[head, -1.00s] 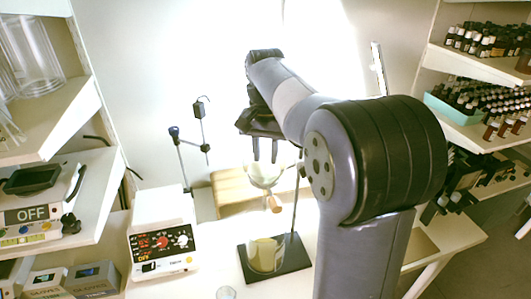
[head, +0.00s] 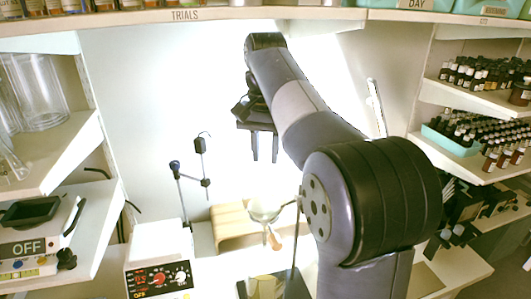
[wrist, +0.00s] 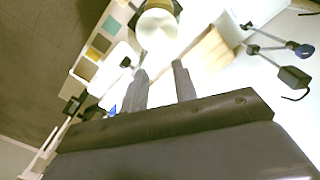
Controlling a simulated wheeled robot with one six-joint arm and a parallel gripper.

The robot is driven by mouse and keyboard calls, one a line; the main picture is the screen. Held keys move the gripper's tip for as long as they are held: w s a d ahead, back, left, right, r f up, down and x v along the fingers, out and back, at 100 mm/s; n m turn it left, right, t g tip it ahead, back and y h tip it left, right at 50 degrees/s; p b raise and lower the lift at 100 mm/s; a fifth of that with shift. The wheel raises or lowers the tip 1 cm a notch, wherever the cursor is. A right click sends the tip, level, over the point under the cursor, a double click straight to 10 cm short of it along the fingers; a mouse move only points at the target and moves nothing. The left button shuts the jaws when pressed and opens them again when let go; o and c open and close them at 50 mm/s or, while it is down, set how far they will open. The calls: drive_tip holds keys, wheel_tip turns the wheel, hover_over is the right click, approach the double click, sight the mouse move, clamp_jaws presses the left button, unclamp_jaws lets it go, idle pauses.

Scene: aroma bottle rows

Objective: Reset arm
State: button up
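My gripper (head: 265,147) hangs fingers down over the bench in the head view, in front of the bright back wall. Its two dark fingers stand apart with nothing between them. In the wrist view my gripper (wrist: 162,88) also shows both fingers apart and empty. A glass funnel (head: 265,210) on a stand is below the fingers and apart from them. A round pale vessel (wrist: 157,28) shows beyond the fingertips in the wrist view.
A hotplate device (head: 160,265) with red digits stands at the lower left. A stand with clamps (head: 190,180) is left of the gripper. Shelves with dark bottles (head: 485,130) are at right. A balance (head: 38,235) sits on the left shelf.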

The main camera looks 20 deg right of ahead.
drive_tip(key=shift+f, duration=0.1)
wheel_tip(320, 180, down, 10)
drive_tip(key=shift+f, duration=0.15)
drive_tip(key=shift+r+p, duration=0.85)
drive_tip(key=shift+r, duration=0.55)
drive_tip(key=shift+f, duration=0.1)
